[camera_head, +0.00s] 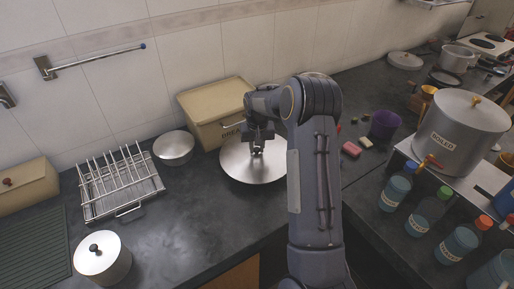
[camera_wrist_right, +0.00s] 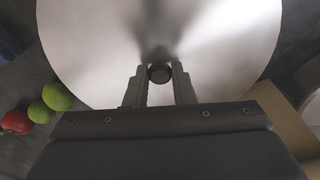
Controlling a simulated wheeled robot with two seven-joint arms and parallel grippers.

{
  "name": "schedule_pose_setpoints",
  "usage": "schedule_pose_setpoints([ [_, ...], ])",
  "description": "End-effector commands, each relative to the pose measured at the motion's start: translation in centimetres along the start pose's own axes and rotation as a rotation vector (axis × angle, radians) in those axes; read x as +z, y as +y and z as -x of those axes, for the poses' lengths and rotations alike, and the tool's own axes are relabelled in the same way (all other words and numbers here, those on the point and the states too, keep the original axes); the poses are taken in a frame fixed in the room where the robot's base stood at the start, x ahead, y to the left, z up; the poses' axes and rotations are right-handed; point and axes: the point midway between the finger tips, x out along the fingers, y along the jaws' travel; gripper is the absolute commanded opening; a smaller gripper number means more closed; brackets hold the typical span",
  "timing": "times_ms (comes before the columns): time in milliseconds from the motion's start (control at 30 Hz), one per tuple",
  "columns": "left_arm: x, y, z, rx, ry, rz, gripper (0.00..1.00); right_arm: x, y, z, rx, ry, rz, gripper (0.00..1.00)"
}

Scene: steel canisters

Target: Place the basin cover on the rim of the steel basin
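The basin cover (camera_head: 240,167) is a wide, shiny steel disc with a dark knob, in front of the cream box in the head view. It fills much of the wrist view (camera_wrist_right: 90,45). My right gripper (camera_head: 257,150) is above its middle. In the wrist view its two fingers (camera_wrist_right: 160,75) stand on either side of the black knob and appear to touch it. What lies under the cover is hidden, and I cannot tell whether a basin rim supports it. An open steel bowl (camera_head: 174,149) stands to its left. My left gripper is not in view.
A cream box (camera_head: 205,105) stands against the wall behind the cover. A wire rack (camera_head: 121,185) and a lidded pot (camera_head: 102,262) are to the left. A purple cup (camera_head: 384,126), bottles (camera_head: 395,192) and a big boiler (camera_head: 455,135) are to the right.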

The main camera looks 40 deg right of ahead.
Motion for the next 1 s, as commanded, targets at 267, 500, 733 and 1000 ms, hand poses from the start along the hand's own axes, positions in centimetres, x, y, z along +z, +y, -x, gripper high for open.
schedule_pose_setpoints([
  [267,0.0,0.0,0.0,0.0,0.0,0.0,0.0,0.0,0.0,0.0,0.0,0.0,0.0,0.44],
  [500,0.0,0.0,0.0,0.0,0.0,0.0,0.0,0.0,0.0,0.4,0.0,0.001,0.0,0.44],
  [733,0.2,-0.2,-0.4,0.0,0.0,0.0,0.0,-0.1,0.0,4.1,-0.002,0.006,0.0,0.44],
  [1000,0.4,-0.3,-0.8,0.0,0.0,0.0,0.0,-0.1,0.0,9.6,-0.001,0.005,-0.001,0.44],
])
